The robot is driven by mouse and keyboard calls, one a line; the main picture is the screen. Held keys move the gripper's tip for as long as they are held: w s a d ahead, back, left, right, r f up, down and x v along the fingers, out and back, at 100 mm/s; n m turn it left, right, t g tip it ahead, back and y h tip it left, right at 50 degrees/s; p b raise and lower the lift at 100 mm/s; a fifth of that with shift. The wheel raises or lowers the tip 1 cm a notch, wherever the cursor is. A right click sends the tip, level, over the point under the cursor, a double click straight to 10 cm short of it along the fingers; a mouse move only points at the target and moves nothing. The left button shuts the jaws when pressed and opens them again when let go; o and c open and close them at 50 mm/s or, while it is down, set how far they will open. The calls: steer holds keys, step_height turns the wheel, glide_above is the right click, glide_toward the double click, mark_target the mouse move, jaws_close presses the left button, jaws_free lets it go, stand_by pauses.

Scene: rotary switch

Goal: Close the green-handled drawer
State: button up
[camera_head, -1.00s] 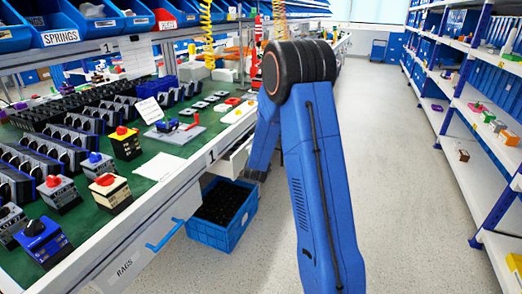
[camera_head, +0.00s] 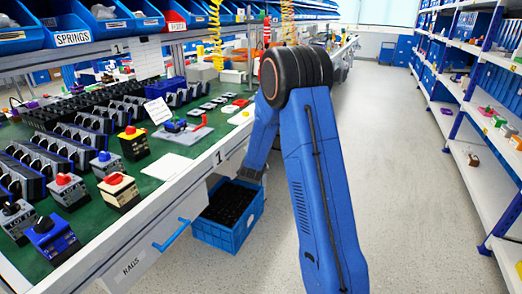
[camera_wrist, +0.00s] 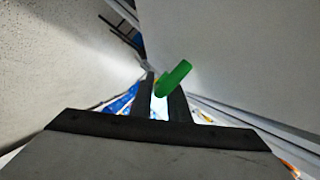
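The green handle (camera_wrist: 173,77) shows in the wrist view, at the fingertips of my gripper (camera_wrist: 161,88). It crosses the tip of the right finger and part of the gap. The two dark fingers are apart, with a bright gap between them; I cannot tell whether the handle touches them. A large plain pale surface (camera_wrist: 235,50) fills the upper right, perhaps the drawer front.
A white drawer marked RAGS with a blue handle (camera_head: 171,235) is at the near bench front. A blue crate (camera_head: 228,228) stands on the floor under the bench. The green-topped bench (camera_head: 98,222) holds several switch boxes. The aisle floor (camera_head: 400,190) is clear, with shelves (camera_head: 480,150) at right.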

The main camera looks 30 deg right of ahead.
steer(key=shift+a, duration=0.1)
steer(key=v, duration=1.7)
steer(key=shift+s, duration=0.2)
